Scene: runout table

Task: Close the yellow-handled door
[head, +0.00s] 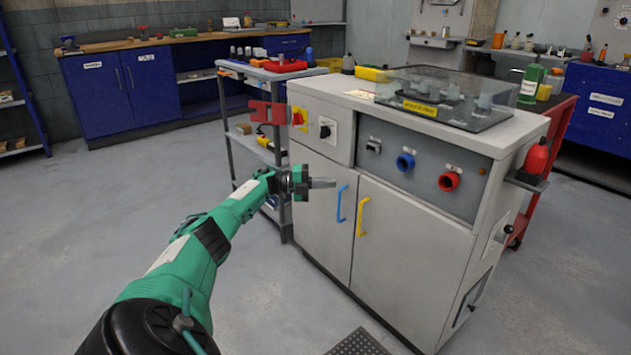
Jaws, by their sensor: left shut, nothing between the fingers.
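The grey cabinet (306,232) has two front doors. The right-hand door (412,262) carries a yellow handle (361,217) near its left edge and looks flush with the cabinet front. The left-hand door (318,205) carries a blue handle (341,204) and also looks flush. My left gripper (326,183) is shut and empty. In the picture it lies over the upper part of the blue-handled door, up and left of both handles; I cannot tell its exact distance from the door. My right gripper is not in view.
A control panel with a blue knob (405,162) and a red knob (449,181) is above the doors. A grey shelf cart (232,130) stands left of the cabinet, a red cart (528,213) right. A dark floor mat (358,344) lies in front. Floor at left is clear.

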